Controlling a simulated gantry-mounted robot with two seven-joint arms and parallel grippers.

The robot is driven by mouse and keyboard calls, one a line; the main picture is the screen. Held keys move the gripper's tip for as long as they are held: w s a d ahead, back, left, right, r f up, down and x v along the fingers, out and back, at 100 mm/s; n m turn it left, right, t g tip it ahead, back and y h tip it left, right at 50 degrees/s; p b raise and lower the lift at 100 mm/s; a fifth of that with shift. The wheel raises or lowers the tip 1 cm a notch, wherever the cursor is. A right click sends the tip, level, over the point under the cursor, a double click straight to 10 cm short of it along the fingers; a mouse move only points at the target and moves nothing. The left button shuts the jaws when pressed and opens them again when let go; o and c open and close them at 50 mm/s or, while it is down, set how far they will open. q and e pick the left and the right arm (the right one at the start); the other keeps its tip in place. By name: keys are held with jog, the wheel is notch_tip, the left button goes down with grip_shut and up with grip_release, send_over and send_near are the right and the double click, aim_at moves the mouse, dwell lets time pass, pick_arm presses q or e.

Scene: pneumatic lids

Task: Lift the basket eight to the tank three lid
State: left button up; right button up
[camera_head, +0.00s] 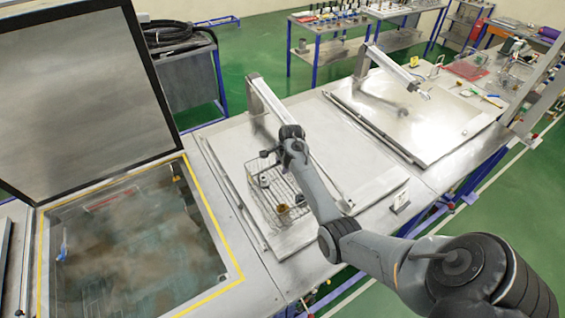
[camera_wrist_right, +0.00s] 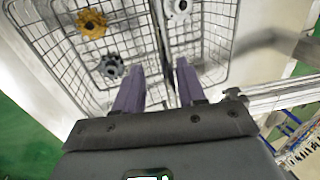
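A wire basket (camera_head: 276,196) is at the left part of the middle closed metal lid (camera_head: 362,166); I cannot tell whether it rests on the lid or hangs just above. It holds a brass gear (camera_head: 283,209) and grey metal parts. My right gripper (camera_head: 266,154) is at the top of the basket. In the right wrist view the basket (camera_wrist_right: 60,48) lies beyond two purple fingers (camera_wrist_right: 159,88), which stand apart. A thin dark bar of the basket (camera_wrist_right: 158,38) runs between them, with room to the sides. My left gripper does not show.
The left tank (camera_head: 135,240) is open, with murky liquid and its lid (camera_head: 70,95) raised. A further closed lid (camera_head: 410,112) lies to the right. Pneumatic arms (camera_head: 290,130) stand over the closed lids. Tools (camera_head: 490,98) lie on the far right table.

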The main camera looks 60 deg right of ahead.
jog(key=w+d+r+p+v, duration=0.1)
jog(key=w+v, duration=0.2)
jog(key=v, duration=1.9)
jog(key=shift+r+p, duration=0.3)
jog(key=shift+d, duration=0.15)
